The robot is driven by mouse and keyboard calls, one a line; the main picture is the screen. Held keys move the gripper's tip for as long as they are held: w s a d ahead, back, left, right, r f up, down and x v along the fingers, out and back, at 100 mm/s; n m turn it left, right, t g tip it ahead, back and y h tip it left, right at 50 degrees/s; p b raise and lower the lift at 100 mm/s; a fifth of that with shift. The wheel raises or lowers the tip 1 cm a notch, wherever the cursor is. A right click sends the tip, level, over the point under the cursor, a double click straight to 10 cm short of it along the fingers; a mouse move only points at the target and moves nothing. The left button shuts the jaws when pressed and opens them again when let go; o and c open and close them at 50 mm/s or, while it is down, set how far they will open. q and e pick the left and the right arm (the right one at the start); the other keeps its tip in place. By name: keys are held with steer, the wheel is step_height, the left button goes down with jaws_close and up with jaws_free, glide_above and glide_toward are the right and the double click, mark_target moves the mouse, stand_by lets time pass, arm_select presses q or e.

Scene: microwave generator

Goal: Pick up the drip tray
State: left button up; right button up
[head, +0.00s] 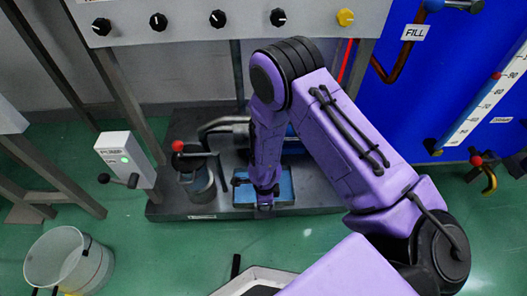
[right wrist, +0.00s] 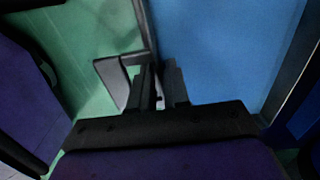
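The drip tray (head: 287,186) is a shallow blue tray with a dark rim, low on the grey base of the rig in the head view. My right arm covers part of it. My right gripper (head: 264,203) points down at its front edge. In the right wrist view the blue tray (right wrist: 225,45) fills the upper right, with a dark bracket-like handle (right wrist: 106,80) at its left edge. The right gripper's two fingers (right wrist: 161,88) are close together at that edge, beside the handle. Whether they clamp it is too dark to tell. My left gripper is not in view.
A control panel with several knobs (head: 217,18) is above the base. A pump switch box (head: 125,158) and a red-handled canister (head: 197,172) are left of the tray. A clear bucket (head: 66,260) stands on the green floor at lower left. A blue tank (head: 450,85) is on the right.

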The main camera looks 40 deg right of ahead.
steer(key=shift+r, duration=0.1)
jaws_close()
stand_by(1.2)
